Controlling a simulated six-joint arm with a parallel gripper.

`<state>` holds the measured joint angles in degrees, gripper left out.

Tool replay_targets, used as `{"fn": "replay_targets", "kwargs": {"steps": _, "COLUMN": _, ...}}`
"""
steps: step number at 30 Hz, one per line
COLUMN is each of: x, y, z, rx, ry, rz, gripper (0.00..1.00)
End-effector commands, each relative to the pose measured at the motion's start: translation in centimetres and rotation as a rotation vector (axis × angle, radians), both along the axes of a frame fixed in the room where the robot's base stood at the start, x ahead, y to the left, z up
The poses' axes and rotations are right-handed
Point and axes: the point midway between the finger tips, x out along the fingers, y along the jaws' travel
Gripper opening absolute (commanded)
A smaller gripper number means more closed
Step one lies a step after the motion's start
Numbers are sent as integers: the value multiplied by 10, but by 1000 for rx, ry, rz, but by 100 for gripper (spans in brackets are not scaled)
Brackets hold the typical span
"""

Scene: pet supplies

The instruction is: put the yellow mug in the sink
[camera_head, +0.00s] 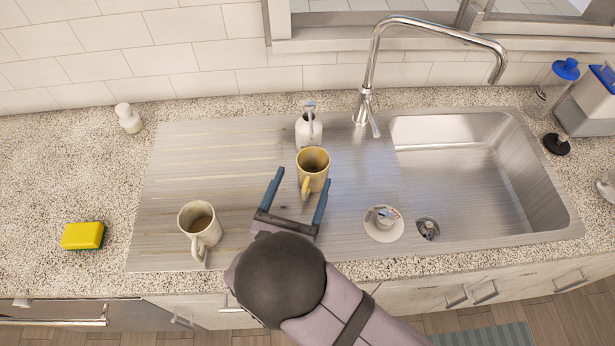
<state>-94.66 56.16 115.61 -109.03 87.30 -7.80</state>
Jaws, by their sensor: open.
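The yellow mug (313,165) stands upright on the steel drainboard, left of the sink basin. Its handle points toward the front. My gripper (300,182) is open, its two blue fingers pointing toward the back of the counter. The fingertips are near the mug, one on its left and one by its right side; I cannot tell if either touches it. The sink (455,190) is an empty steel basin to the right.
A cream mug (198,226) stands at the drainboard's front left. A white bottle (309,130) is just behind the yellow mug. The tall faucet (372,70) arches at the back.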

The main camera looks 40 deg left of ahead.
Motion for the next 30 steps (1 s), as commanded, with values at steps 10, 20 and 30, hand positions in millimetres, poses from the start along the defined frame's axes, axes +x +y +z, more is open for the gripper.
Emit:
{"fn": "replay_targets", "kwargs": {"steps": 10, "x": -11, "y": -5, "z": 1, "rx": 0, "ry": 0, "rz": -1, "gripper": 43}}
{"fn": "replay_targets", "kwargs": {"steps": 20, "x": -10, "y": -5, "z": 1, "rx": 0, "ry": 0, "rz": -1, "gripper": 19}}
{"fn": "replay_targets", "kwargs": {"steps": 30, "x": -10, "y": -4, "z": 25, "rx": 0, "ry": 0, "rz": 0, "gripper": 19}}
